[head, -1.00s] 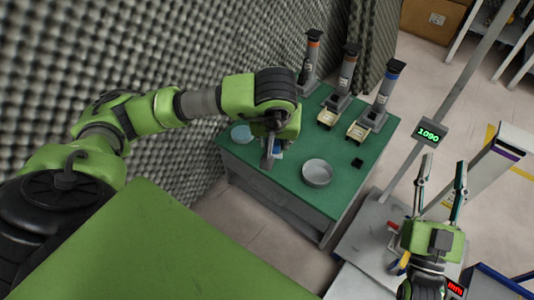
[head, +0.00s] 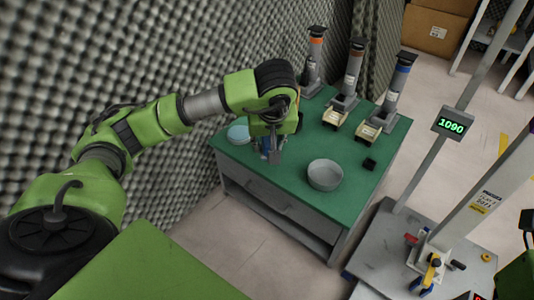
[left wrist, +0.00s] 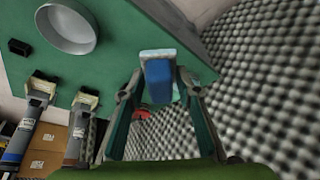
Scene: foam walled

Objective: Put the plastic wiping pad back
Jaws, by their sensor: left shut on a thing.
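The plastic wiping pad (left wrist: 158,80), blue with a pale top part, sits between the fingertips of my left gripper (left wrist: 155,92) in the left wrist view. I cannot tell whether the pad touches the table. My right gripper's fingers are out of view; only a green and black part shows at the right edge.
A grey round dish (head: 325,174) stands on the green table (head: 290,178), right of my left gripper. A pale blue round thing (head: 238,134) lies left of it. Several grey dispensers (head: 351,75) stand at the back. A small black block (head: 369,163) lies at the right. A foam wall (head: 200,60) rises behind.

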